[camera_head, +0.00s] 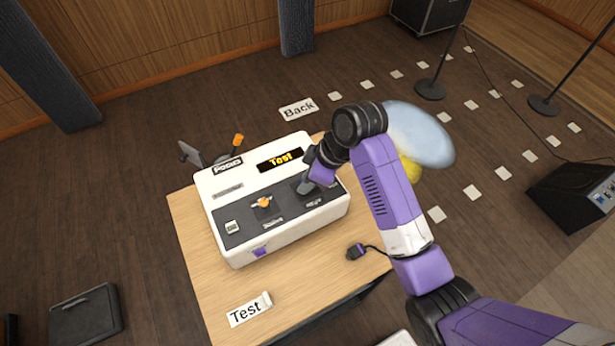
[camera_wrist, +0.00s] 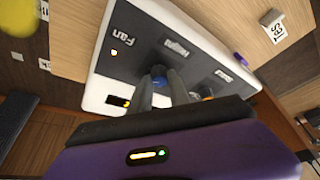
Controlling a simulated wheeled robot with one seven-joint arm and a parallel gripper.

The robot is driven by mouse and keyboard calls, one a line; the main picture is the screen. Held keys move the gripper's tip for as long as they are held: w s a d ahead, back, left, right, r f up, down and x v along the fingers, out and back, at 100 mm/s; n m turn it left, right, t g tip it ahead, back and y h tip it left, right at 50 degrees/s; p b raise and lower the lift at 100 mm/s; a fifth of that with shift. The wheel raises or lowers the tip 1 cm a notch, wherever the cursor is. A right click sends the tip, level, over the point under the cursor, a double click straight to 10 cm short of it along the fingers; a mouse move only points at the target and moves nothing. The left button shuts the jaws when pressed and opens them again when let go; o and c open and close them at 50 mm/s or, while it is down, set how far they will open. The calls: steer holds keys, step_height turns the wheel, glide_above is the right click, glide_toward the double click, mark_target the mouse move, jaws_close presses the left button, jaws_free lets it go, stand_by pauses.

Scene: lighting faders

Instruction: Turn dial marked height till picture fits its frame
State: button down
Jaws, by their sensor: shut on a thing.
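A white console (camera_head: 283,238) with a dark sloped panel stands on the wooden table. My gripper (camera_head: 305,187) reaches down onto the right part of this panel and hides the dial there in the head view. The dial's pointer mark cannot be made out.
An orange knob (camera_head: 264,203) sits left of my gripper on the panel. A Test card (camera_head: 249,309) lies at the table's (camera_head: 207,287) front, and a dark plug (camera_head: 356,251) lies to the right. Stands and a black speaker (camera_head: 575,194) are on the floor at right.

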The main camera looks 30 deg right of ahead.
steer(key=c, duration=1.3)
jaws_free()
steer(key=shift+o, duration=0.2)
steer(key=v, duration=0.8)
steer(key=shift+b, duration=0.4)
steer(key=shift+w, duration=0.2)
